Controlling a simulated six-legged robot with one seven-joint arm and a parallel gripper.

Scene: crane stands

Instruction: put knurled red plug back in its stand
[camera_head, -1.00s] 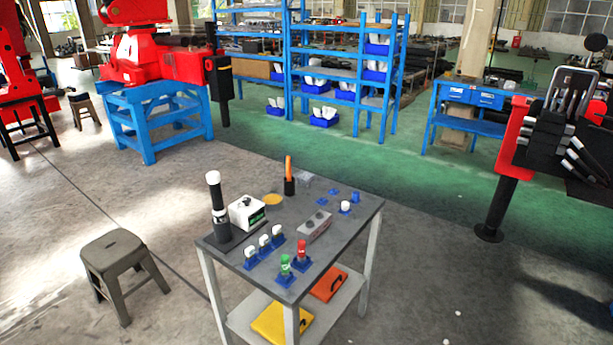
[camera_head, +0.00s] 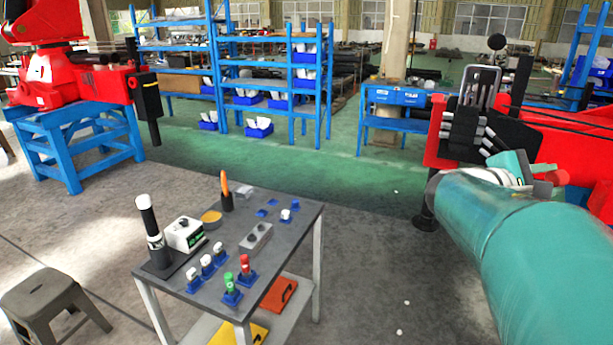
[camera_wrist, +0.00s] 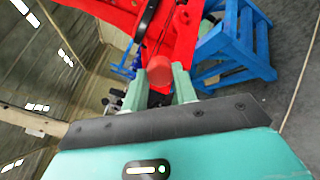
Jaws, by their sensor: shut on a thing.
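My gripper (camera_head: 535,174) is raised at the right of the head view, far from the table. In the wrist view its two pale green fingers (camera_wrist: 158,88) are shut on a round red plug (camera_wrist: 159,69). The plug's red end also shows at the fingertips in the head view (camera_head: 553,176); its knurling cannot be made out. Small blue stands lie on the grey table: two flat, seemingly empty ones (camera_head: 262,212) (camera_head: 272,202) near its back. A red-topped plug (camera_head: 245,264) and a green one (camera_head: 229,282) stand in blue stands at the front.
On the table (camera_head: 278,262) are several white-topped plugs (camera_head: 207,263), a white box (camera_head: 185,234), a tall black cylinder (camera_head: 151,230), an orange-tipped tool (camera_head: 225,188) and a grey block (camera_head: 255,238). A stool (camera_head: 45,300) stands left. Red machinery (camera_head: 570,145) is behind my gripper.

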